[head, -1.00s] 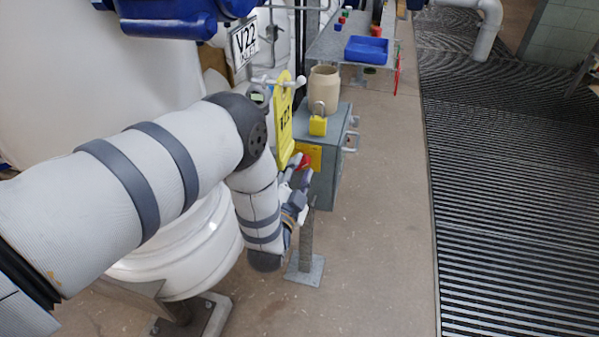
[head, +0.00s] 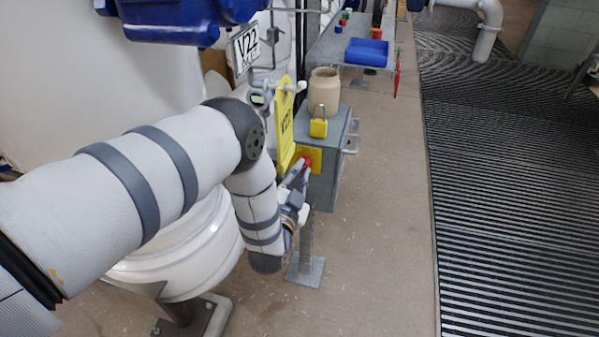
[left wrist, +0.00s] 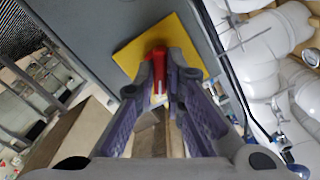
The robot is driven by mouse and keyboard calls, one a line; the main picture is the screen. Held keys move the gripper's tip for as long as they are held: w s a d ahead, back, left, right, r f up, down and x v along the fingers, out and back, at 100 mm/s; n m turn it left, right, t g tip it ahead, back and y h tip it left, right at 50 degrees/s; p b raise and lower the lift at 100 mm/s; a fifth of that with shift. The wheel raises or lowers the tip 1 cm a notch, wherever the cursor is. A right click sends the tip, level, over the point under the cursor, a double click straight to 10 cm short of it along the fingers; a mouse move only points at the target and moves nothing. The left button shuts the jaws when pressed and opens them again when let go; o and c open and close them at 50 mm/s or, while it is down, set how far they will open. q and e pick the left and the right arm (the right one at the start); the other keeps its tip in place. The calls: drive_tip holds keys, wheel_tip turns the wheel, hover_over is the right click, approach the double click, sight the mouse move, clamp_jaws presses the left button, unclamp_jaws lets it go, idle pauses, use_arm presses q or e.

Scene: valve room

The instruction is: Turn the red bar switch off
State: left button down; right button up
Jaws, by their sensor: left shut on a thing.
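The red bar switch (left wrist: 158,62) sits on a yellow plate (left wrist: 140,48) on the side of a grey box. In the left wrist view the fingertips of my left gripper (left wrist: 160,75) are closed on either side of the red bar. In the head view the left gripper (head: 298,178) is at the box's near face, and only a bit of the red switch (head: 307,162) shows past it. The yellow plate also shows there (head: 314,153). The lower part of the bar is partly hidden by the fingers. My right gripper is not in view.
On the grey box (head: 328,175) stand a beige jar (head: 323,92) and a yellow padlock (head: 318,127). A blue bin (head: 367,52) sits on a shelf behind. The floor to the right is clear.

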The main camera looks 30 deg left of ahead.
use_arm(q)
drive_tip(key=shift+d+n+p, duration=0.1)
drive_tip(key=shift+n+p, duration=0.55)
drive_tip(key=shift+n, duration=7.05)
drive_tip(key=shift+f, duration=0.1)
drive_tip(key=c, duration=1.7)
unclamp_jaws()
drive_tip(key=shift+s, duration=0.1)
drive_tip(key=shift+v, duration=5.9)
